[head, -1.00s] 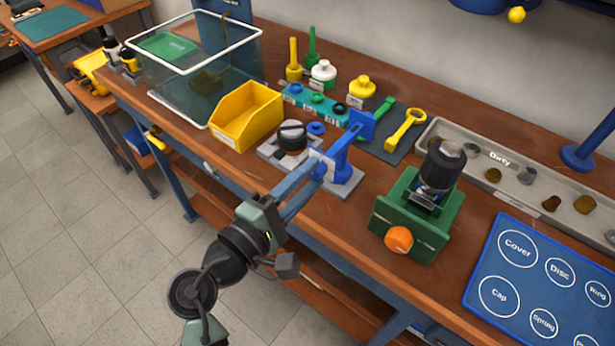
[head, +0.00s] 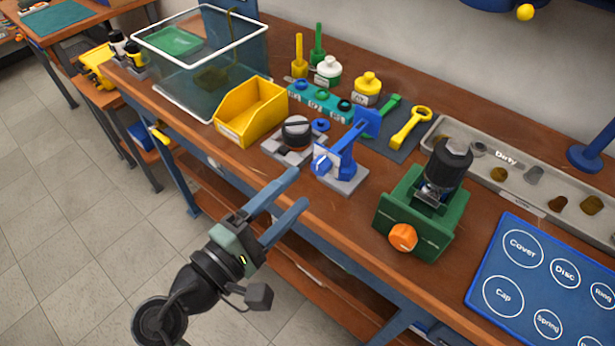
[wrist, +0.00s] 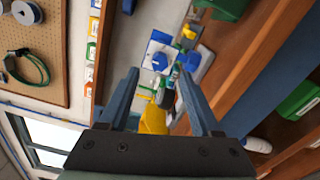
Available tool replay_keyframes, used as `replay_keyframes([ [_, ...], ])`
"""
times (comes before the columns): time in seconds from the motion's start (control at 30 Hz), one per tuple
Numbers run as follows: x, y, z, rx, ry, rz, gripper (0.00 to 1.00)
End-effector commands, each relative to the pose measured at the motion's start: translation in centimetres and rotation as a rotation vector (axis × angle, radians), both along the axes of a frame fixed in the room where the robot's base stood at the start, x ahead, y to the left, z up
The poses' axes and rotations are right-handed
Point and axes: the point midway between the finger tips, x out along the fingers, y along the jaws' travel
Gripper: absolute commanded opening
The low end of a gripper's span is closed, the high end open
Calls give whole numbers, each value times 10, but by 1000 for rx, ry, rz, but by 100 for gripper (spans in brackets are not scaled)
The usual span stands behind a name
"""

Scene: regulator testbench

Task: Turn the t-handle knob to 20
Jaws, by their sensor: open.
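A blue stand (head: 352,148) on a grey base plate carries a white dial face with a small blue t-handle knob (head: 321,163) on its front. In the wrist view the blue knob (wrist: 160,62) shows against its white plate, seen between my fingers. The scale numbers are too small to read, so I cannot tell the setting. My gripper (head: 297,188) is open and empty. It is in front of the bench edge, toward the camera from the knob and apart from it. Both fingers point toward the stand.
A black round knob on a plate (head: 297,132) and a yellow bin (head: 250,112) stand left of the blue stand. A green vise (head: 415,215) with an orange knob stands to the right. Bare bench top lies between stand and vise.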

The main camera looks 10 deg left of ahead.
Motion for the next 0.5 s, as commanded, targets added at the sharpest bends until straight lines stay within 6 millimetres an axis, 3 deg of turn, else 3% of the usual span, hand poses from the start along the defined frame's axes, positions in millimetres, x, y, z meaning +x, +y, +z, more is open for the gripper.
replay_keyframes([
  [0.23,-46,27,-1,0,1,3,65],
  [0.5,-66,38,0,0,-1,0,65],
])
